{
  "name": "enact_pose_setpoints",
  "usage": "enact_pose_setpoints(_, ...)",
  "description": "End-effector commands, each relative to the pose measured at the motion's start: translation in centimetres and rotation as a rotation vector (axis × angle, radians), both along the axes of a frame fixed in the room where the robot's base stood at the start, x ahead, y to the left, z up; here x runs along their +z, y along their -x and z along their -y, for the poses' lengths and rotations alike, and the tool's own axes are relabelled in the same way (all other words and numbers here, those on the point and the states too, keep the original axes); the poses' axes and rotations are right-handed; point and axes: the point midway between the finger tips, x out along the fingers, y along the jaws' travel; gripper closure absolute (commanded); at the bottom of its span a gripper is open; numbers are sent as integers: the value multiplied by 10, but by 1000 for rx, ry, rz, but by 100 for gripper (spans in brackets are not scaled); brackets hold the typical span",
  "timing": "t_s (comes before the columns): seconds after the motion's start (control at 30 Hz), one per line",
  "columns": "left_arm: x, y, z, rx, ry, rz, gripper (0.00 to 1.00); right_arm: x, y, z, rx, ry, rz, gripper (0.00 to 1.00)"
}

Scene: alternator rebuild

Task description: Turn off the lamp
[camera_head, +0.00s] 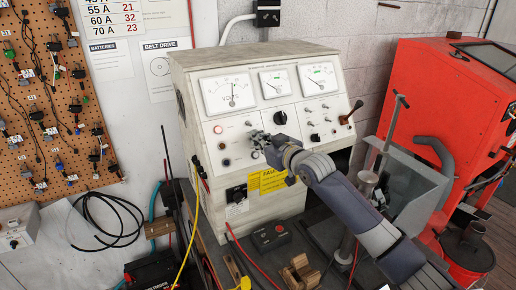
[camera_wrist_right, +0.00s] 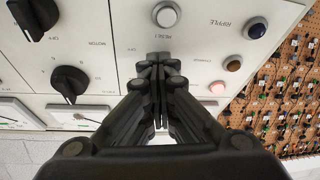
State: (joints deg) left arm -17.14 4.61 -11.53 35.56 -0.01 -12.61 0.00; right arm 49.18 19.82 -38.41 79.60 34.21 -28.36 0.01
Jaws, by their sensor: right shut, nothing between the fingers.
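A pale pink round light (camera_head: 218,129) sits at the left of the tester's front panel, and it also shows in the right wrist view (camera_wrist_right: 217,88). I cannot tell whether it is the task's lamp or whether it is lit. My right gripper (camera_head: 257,138) is in front of the panel, right of this light. In the right wrist view the gripper (camera_wrist_right: 158,64) has its fingers together and empty. Its tips are close to a small grey metal part, perhaps a switch, which they mostly hide. Whether they touch it is unclear. My left gripper is out of view.
The tester (camera_head: 260,90) carries meters and several knobs, including a black knob (camera_wrist_right: 69,82). A white button (camera_wrist_right: 166,14) and a brown button (camera_wrist_right: 234,65) are near the fingers. A red cabinet (camera_head: 440,110) stands at right. Cables and a small black box (camera_head: 270,235) lie below.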

Motion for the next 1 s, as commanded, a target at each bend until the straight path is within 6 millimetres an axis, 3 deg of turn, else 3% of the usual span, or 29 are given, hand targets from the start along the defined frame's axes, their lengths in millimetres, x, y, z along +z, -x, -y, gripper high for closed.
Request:
enact_pose_setpoints(0.03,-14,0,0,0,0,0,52,-11,1,0,-1,-8,18,100)
enact_pose_setpoints(0.23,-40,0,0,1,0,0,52,-15,2,0,0,-43,104,100)
enact_pose_setpoints(0.27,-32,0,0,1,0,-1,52,-6,1,0,0,-42,102,95)
enact_pose_setpoints(0.37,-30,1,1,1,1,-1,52,-6,1,0,-1,-40,98,74)
enact_pose_setpoints(0.77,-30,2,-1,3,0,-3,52,-5,3,2,-1,-41,98,74)
enact_pose_setpoints(1.0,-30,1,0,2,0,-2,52,-5,24,14,0,-40,98,74)
